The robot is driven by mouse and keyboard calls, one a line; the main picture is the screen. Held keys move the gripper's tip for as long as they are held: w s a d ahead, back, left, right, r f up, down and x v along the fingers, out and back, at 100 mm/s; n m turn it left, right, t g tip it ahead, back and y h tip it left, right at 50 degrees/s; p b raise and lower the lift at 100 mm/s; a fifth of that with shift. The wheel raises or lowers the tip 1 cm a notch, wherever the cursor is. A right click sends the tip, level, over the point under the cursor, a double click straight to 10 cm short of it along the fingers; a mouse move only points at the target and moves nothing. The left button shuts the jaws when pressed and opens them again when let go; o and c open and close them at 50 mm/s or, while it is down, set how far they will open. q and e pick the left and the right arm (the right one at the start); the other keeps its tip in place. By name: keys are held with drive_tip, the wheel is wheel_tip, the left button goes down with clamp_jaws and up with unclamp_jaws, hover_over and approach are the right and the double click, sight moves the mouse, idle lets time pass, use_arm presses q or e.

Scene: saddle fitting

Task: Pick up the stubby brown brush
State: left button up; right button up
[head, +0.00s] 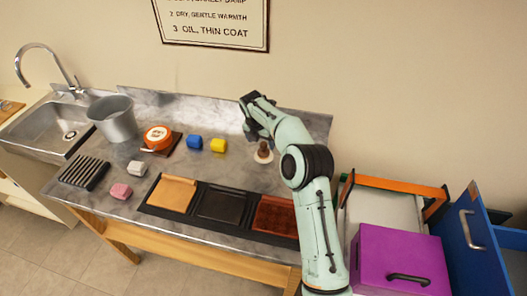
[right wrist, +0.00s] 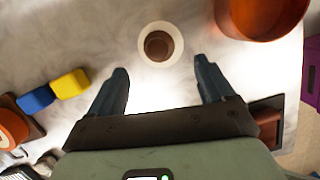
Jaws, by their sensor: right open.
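The stubby brown brush (head: 263,150) appears as a short brown piece standing upright on a small white round base on the grey counter. In the right wrist view the brown round top (right wrist: 159,45) shows from above inside a pale ring. My right gripper (head: 256,118) is above and slightly behind it in the head view. In the right wrist view my right gripper (right wrist: 163,82) is open, its two dark fingers spread, with nothing between them. The brown piece lies beyond the fingertips, about midway between them. My left gripper is in neither view.
Blue (head: 194,142) and yellow (head: 218,145) blocks sit left of the brush. A tray with a tan pad (head: 171,194) and a reddish-brown section (head: 276,215) lies in front. A shiny orange-brown round object (right wrist: 262,14) is close by at the right. A purple box (head: 400,262) stands right.

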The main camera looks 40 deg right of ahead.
sight(263, 144)
drive_tip(key=x, duration=0.7)
drive_tip(key=shift+w+d+f, duration=0.2)
drive_tip(key=shift+w+d, duration=0.2)
drive_tip(key=shift+d, duration=0.1)
drive_tip(key=shift+s+r, duration=0.1)
drive_tip(key=shift+c, duration=0.3)
drive_tip(key=c, duration=1.2)
wheel_tip(263, 144, up, 10)
drive_tip(key=o, duration=0.6)
drive_tip(key=shift+c, duration=0.2)
drive_tip(key=c, duration=0.3)
